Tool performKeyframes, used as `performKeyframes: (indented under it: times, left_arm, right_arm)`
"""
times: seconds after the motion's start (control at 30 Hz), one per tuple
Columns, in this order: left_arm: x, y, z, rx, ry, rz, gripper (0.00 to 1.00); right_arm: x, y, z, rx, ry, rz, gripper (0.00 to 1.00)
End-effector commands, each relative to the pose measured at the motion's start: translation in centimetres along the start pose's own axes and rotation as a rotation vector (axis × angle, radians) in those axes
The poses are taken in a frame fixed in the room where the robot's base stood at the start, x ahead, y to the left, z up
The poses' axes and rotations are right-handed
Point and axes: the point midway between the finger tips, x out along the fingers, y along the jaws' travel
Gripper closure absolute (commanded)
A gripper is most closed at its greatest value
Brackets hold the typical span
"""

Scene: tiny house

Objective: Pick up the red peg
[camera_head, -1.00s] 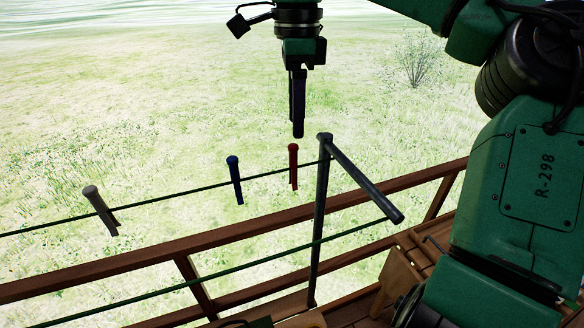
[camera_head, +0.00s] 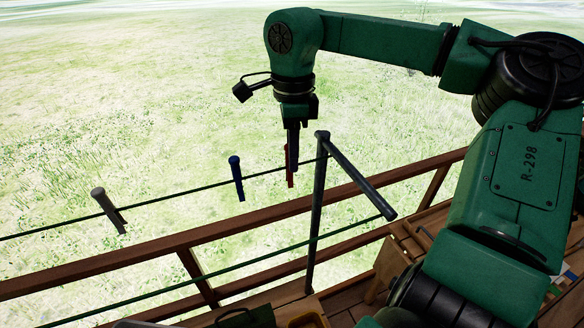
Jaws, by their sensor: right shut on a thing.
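The red peg (camera_head: 290,179) sits on the upper dark line, just left of the dark metal post. My right gripper (camera_head: 292,164) points straight down over it, with its fingers shut around the upper part of the peg. The fingers hide the peg's top; a red strip shows at their left edge and below. The peg is upright and still at the line. My left gripper is not in view.
A blue peg (camera_head: 236,178) and a grey peg (camera_head: 108,210) hang on the same line to the left. The metal post (camera_head: 317,210) with its crossbar (camera_head: 362,180) stands close on the right. A wooden railing (camera_head: 150,249) runs below, with grass beyond.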

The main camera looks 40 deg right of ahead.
Motion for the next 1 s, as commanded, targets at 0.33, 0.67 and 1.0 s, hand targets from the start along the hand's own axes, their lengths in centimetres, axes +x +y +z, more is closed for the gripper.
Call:
performKeyframes:
  times: [0.33,0.67,1.0]
  left_arm:
    - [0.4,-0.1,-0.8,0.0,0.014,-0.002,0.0]
    - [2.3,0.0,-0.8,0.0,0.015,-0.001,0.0]
    - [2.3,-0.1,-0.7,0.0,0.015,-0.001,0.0]
  right_arm:
    - [-0.4,-0.1,0.0,0.001,0.001,-0.002,1.0]
    - [-8.2,-0.1,0.0,0.003,0.002,-0.005,1.0]
    - [-10.0,0.0,0.0,0.0,0.0,0.0,1.0]
